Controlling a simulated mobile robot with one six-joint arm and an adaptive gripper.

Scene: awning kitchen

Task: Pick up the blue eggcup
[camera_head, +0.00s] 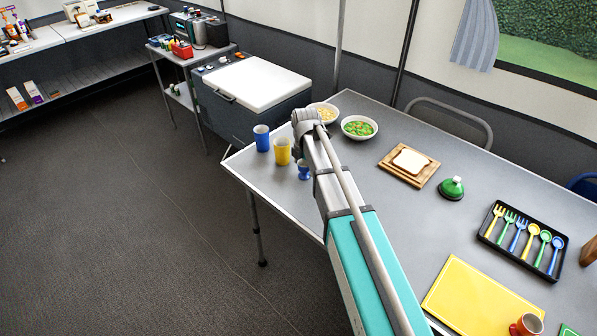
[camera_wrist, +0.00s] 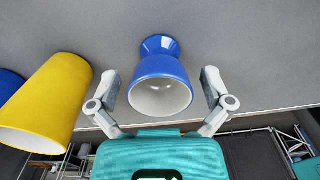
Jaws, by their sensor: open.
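The blue eggcup (camera_wrist: 162,80) is in the wrist view, its white-lined mouth toward the camera and its flared foot pointing away. My gripper (camera_wrist: 210,82) is open, with one finger on each side of the eggcup and gaps showing on both sides. In the head view the eggcup (camera_head: 304,171) stands on the grey table (camera_head: 355,185), partly hidden by my arm. My gripper's fingers are hidden behind the arm in that view.
A yellow cup (camera_head: 282,152) stands just left of the eggcup, with a blue cup (camera_head: 261,138) further left. Two bowls (camera_head: 359,137) stand behind the arm.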

